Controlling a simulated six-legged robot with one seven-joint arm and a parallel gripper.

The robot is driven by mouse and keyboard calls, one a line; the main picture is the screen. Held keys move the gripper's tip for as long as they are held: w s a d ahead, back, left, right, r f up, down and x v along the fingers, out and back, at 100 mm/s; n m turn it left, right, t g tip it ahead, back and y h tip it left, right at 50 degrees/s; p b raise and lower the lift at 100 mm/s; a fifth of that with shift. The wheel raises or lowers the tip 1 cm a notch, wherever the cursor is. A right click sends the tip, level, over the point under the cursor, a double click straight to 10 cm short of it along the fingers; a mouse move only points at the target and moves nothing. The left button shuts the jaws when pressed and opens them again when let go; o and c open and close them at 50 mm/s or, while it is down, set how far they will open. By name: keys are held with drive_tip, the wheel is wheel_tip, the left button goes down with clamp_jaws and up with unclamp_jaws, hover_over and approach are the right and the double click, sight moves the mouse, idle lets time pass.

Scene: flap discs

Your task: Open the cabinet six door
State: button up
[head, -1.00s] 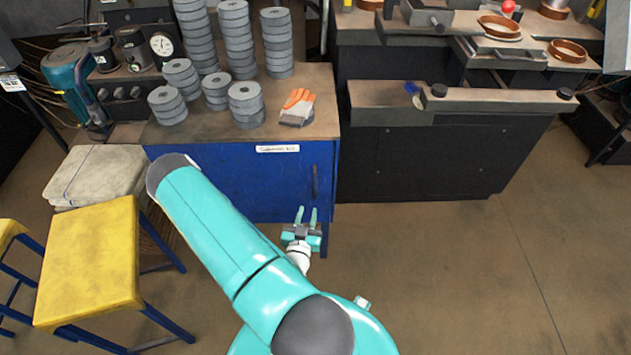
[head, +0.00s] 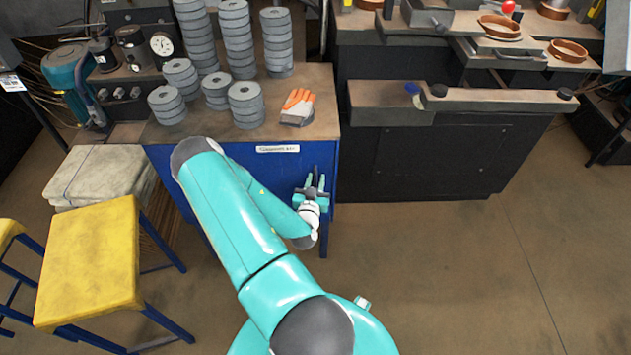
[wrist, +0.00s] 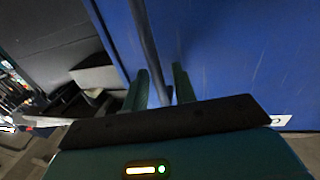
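The blue cabinet door (head: 272,172) is under the workbench, with a white label (head: 278,149) above it whose text is too small to read surely. It looks closed. A dark vertical handle (head: 316,172) is near its right side. My gripper (head: 313,184) is at the handle, at the front of the door. In the wrist view, the handle (wrist: 145,35) runs down between the two fingers of my gripper (wrist: 161,85). The fingers are apart, with some gap visible beside the handle. The blue door (wrist: 235,50) fills the right of that view.
Stacks of grey discs (head: 246,105) and an orange-grey glove (head: 298,106) lie on the bench top (head: 315,125). A yellow stool (head: 90,265) and a folded cloth pile (head: 98,175) are at left. A black cabinet (head: 430,160) stands at right. Floor (head: 480,270) at front right is clear.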

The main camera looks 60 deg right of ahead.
drive_tip(key=shift+d, duration=0.1)
clamp_jaws()
drive_tip(key=w+a, duration=0.5)
drive_tip(key=w, duration=0.5)
drive_tip(key=w+a, duration=0.5)
drive_tip(key=w, duration=0.5)
drive_tip(key=w+a, duration=0.5)
drive_tip(key=w, duration=0.4)
drive_tip(key=shift+w+a, duration=0.2)
drive_tip(key=shift+w, duration=0.2)
unclamp_jaws()
